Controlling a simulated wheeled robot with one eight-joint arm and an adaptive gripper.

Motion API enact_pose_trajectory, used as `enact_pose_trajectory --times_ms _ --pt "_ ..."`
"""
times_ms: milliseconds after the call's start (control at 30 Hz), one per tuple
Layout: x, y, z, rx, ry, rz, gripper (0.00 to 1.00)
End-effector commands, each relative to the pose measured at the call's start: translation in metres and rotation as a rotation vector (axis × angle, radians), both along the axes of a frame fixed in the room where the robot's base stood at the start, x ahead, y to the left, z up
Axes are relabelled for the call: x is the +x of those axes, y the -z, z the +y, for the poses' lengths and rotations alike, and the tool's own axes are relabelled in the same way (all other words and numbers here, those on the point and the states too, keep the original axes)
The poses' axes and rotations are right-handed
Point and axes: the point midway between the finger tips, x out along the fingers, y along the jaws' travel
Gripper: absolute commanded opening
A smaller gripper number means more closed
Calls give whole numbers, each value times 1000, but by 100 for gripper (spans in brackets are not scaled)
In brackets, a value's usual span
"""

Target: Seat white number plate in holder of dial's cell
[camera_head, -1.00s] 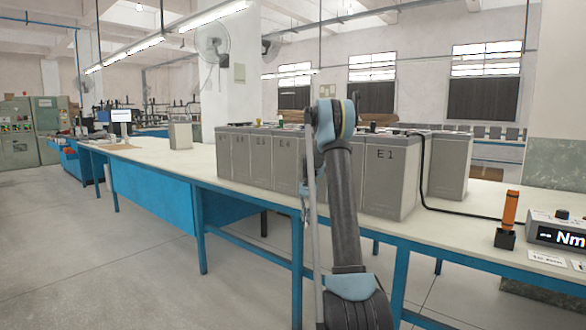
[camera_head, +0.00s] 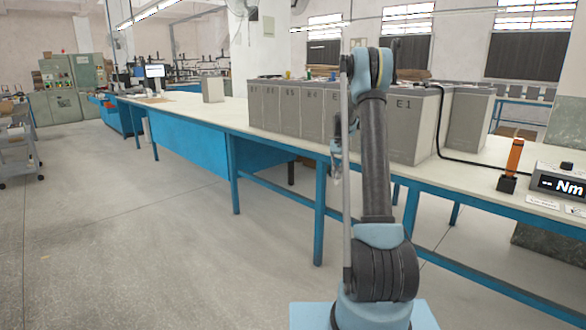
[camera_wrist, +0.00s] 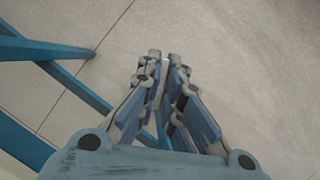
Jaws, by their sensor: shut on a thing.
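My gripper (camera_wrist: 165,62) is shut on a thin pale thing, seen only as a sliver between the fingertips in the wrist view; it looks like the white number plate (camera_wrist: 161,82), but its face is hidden. In the head view my gripper (camera_head: 337,165) hangs in front of the bench, beside my arm and partly hidden by it. A row of grey battery cells (camera_head: 287,108) stands on the bench, with marks such as E4 and E1 (camera_head: 403,125). My arm covers part of the row. I cannot make out a dial or a holder on any cell.
The long cream bench (camera_head: 470,168) has blue legs (camera_head: 320,215). At right stand an orange tool (camera_head: 514,157) in a black stand and a meter reading Nm (camera_head: 563,183). A black cable (camera_head: 470,162) runs along the bench.

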Motion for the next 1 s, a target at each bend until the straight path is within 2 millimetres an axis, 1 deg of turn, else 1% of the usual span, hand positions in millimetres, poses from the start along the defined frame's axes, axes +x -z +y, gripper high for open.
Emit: enact_pose_trajectory --times_ms 33,133,267,367,500,600,700,833,1000 --pt "0 11 6 0 -17 0 0" --pt "-6 26 12 1 -46 -2 0" --pt "-15 50 15 1 -82 -5 0" --pt "-25 73 15 -1 -115 -5 0" --pt "-44 114 16 0 -173 -5 0" --pt "-58 139 15 -1 -212 -4 0" --pt "-71 158 15 0 -244 -4 0" --pt "-82 175 14 0 -272 -3 0" --pt "-89 183 13 -1 -285 -2 0"
